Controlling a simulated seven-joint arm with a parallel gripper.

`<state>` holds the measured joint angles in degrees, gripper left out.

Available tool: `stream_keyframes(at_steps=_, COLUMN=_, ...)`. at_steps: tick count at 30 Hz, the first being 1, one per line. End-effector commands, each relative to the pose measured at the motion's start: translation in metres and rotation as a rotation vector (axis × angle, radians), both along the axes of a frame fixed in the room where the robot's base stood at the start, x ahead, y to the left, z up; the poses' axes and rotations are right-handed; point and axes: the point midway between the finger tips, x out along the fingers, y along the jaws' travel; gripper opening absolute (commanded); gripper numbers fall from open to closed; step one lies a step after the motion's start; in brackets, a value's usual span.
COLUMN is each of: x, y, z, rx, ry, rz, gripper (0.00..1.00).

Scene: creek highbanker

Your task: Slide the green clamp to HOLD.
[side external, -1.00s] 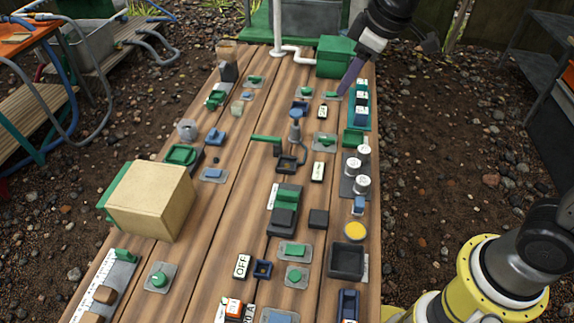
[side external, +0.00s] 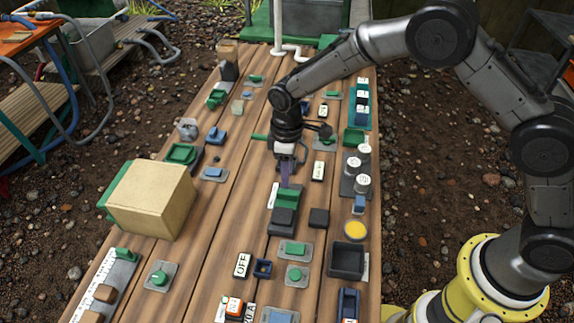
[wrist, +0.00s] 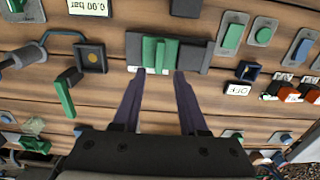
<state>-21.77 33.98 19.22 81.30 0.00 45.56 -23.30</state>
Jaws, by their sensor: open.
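The green clamp (side external: 288,193) sits on a dark block-like rail (side external: 283,220) near the middle of the plank table. In the wrist view the green clamp (wrist: 160,52) stands between the rail's dark ends (wrist: 195,57). A white label (side external: 273,195) lies along the rail's side; its wording is not readable. My gripper (side external: 286,183) points down over the clamp. In the wrist view its two fingers (wrist: 160,76) are apart and empty, with their tips just short of the clamp, one toward each side. I cannot tell the tips' exact height above it.
A green-handled lever (side external: 264,139) and a small dark square box (side external: 287,165) stand just behind. A black block (side external: 319,218) is close on the right. An OFF label (side external: 242,265) and green buttons (side external: 294,275) lie in front. A large tan box (side external: 150,200) stands left.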

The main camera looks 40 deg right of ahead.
Motion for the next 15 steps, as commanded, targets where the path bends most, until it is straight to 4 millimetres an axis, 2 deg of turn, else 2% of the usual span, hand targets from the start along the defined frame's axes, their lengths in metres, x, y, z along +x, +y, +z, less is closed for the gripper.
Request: stream_keyframes(at_steps=15, x=-0.001, y=-0.001, z=-0.048, rx=-0.001, ry=0.002, rz=-0.001, gripper=0.42)
